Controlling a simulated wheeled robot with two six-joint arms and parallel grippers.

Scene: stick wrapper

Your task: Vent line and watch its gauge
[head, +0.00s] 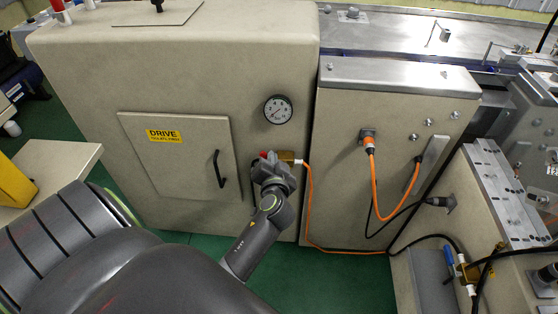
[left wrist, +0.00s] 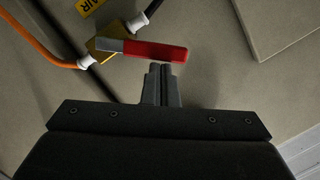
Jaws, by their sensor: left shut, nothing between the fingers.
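The round pressure gauge (head: 278,109) with a white dial and black rim sits on the beige cabinet front. Its needle is too small to read surely. Below it is a brass valve (head: 288,157) with an orange hose, partly hidden by my left gripper (head: 268,162). In the left wrist view the brass valve body (left wrist: 106,43) carries a red lever handle (left wrist: 155,50), which points right. My left gripper (left wrist: 161,72) is shut and empty, its fingertips close to the lever's lower edge near its free end. I cannot tell whether they touch.
A cabinet door (head: 175,158) with a yellow DRIVE label and black handle is left of the valve. An orange hose (head: 312,225) runs down and right across the neighbouring panel. Another valve with a blue handle (head: 449,257) stands at the lower right. Green floor shows below.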

